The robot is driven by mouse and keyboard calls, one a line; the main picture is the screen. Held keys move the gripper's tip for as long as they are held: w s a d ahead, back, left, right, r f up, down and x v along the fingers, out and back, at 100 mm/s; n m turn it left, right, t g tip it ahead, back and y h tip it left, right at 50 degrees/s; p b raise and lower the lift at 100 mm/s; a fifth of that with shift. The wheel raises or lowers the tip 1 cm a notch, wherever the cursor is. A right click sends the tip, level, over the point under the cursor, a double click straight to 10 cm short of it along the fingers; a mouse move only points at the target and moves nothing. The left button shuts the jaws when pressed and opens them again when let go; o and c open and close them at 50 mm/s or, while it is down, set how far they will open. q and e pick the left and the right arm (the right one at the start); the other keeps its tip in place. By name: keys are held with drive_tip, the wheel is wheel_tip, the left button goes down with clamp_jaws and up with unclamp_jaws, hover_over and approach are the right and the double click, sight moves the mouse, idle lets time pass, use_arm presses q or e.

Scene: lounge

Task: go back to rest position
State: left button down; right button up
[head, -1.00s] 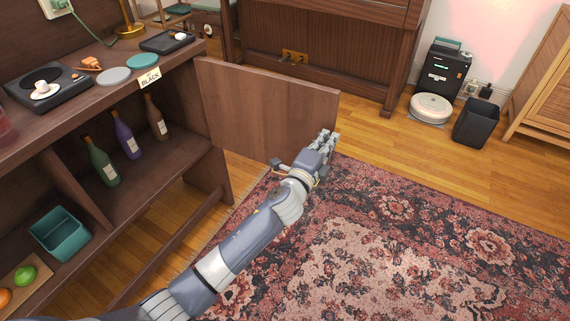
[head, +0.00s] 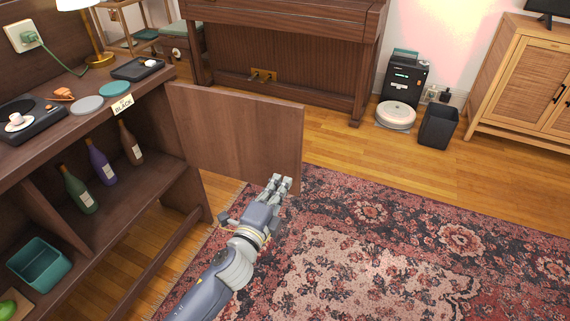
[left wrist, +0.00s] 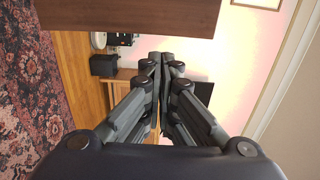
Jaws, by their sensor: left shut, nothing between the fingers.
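My left gripper (head: 282,184) is shut and empty, in front of the open cabinet door near its lower right corner in the head view. Its closed fingers also show in the left wrist view (left wrist: 161,72). The brown wooden door (head: 238,135) stands swung out from the dark cabinet (head: 150,192). The door's edge also shows at the top of the left wrist view (left wrist: 130,15). I cannot tell whether the gripper touches the door. My right gripper is in neither view.
The cabinet holds several bottles, including a purple one (head: 103,163), and a teal bin (head: 38,264). A patterned rug (head: 400,240) covers the floor. A piano (head: 300,50), a robot vacuum (head: 396,115) and a black bin (head: 438,126) stand behind.

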use_arm(q)
drive_tip(key=shift+s+a, duration=0.1)
drive_tip(key=shift+s, duration=0.05)
drive_tip(key=s+a+f+n+g+y, duration=0.3)
drive_tip(key=s+a+f+n, duration=0.25)
drive_tip(key=f, duration=0.25)
drive_tip(key=s+a+f+n+g+y, duration=0.3)
drive_tip(key=s+a+f+n, duration=0.3)
drive_tip(key=f, duration=0.3)
drive_tip(key=s+a+f+n+g+p, duration=0.2)
drive_tip(key=s+f+n+g+p, duration=0.3)
drive_tip(key=s+f, duration=0.6)
drive_tip(key=s+a+f+n+g+p, duration=0.35)
drive_tip(key=s+f+p, duration=0.35)
drive_tip(key=s, duration=0.8)
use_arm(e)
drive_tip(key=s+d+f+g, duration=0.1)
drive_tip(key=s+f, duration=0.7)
use_arm(q)
drive_tip(key=s+a+f+g+p, duration=0.1)
drive_tip(key=s+f+p, duration=0.1)
drive_tip(key=s+p, duration=0.5)
drive_tip(key=s, duration=0.6)
drive_tip(key=shift+a+m, duration=0.3)
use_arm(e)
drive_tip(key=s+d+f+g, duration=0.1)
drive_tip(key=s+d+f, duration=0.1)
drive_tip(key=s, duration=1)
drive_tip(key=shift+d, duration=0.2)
